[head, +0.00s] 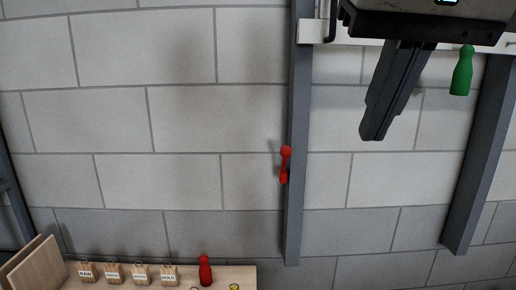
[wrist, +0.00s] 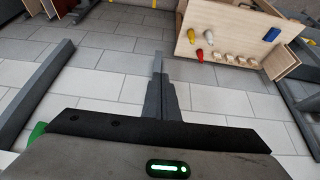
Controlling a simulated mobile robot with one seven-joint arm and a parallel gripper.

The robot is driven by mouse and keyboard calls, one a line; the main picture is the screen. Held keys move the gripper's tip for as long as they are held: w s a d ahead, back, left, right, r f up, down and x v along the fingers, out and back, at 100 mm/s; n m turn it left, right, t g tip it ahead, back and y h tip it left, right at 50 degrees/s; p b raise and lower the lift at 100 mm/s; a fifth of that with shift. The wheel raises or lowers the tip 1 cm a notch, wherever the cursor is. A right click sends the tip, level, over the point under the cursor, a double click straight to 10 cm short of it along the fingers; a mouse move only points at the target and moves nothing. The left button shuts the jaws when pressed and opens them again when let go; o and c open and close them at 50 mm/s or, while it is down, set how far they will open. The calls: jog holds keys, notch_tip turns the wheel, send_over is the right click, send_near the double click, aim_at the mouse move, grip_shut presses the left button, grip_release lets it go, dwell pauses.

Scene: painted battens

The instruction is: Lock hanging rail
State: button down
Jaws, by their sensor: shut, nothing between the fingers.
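A white rail (head: 316,32) runs across the top right of the head view, partly hidden behind my gripper's body. It crosses a dark grey post (head: 297,110). A red handle (head: 285,165) sits on that post lower down, upright and slightly tilted. A green bottle-shaped handle (head: 462,72) hangs at the right, below the rail; a green piece also shows at the left edge of the wrist view (wrist: 37,132). My gripper (head: 372,136) is shut and empty, between the two posts, right of the red handle and apart from it. Its fingers show in the wrist view (wrist: 158,58).
A second dark post (head: 482,155) stands at the right. A wooden board (head: 236,273) at the bottom left carries several tagged padlocks (head: 140,273) and a red peg (head: 205,270). In the wrist view it also carries a yellow peg (wrist: 191,36). Grey blockwork between is clear.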

jog(key=shift+r, duration=0.8)
jog(key=c, duration=1.9)
grip_release()
jog(key=shift+w, duration=0.3)
jog(key=shift+c, duration=0.2)
jog(key=o, duration=0.5)
jog(key=w+a+f+m, duration=0.1)
jog(key=w, duration=1.6)
jog(key=shift+a+f+g, duration=0.15)
jog(key=shift+a+g, duration=0.15)
jog(key=m, duration=0.1)
send_near(285, 155)
jog(key=w, duration=0.2)
jog(key=x, duration=1.1)
jog(key=shift+w+d+f, duration=0.1)
jog(key=shift+w+d, duration=0.05)
jog(key=shift+d, duration=0.05)
jog(key=shift+y, duration=0.3)
grip_shut()
